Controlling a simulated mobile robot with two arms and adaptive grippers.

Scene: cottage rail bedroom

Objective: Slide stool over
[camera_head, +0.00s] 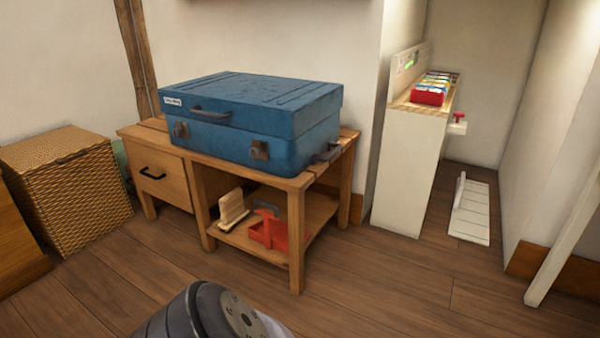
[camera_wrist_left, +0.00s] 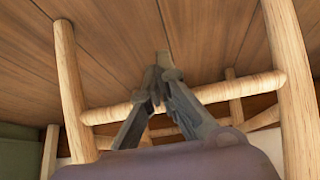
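The stool shows only in the left wrist view, as pale turned wooden legs and rungs (camera_wrist_left: 245,88). One leg stands at the left and a thicker one at the right, with a rung running across between them. My left gripper (camera_wrist_left: 160,78) is between these two legs. Its dark fingers converge, with the tips close together, and they cover the middle of the rung. I cannot tell whether they touch the rung. A small tan piece shows just beyond the tips. The stool's seat is out of view. The head view shows neither gripper nor the stool.
A wooden bench (camera_head: 172,184) carries a blue case (camera_head: 262,115), with a red caddy (camera_head: 281,236) on its lower shelf. A wicker box (camera_head: 82,196) stands at the left. A white cabinet (camera_head: 405,170) stands at the right. Wooden floor (camera_head: 390,285) in front is clear.

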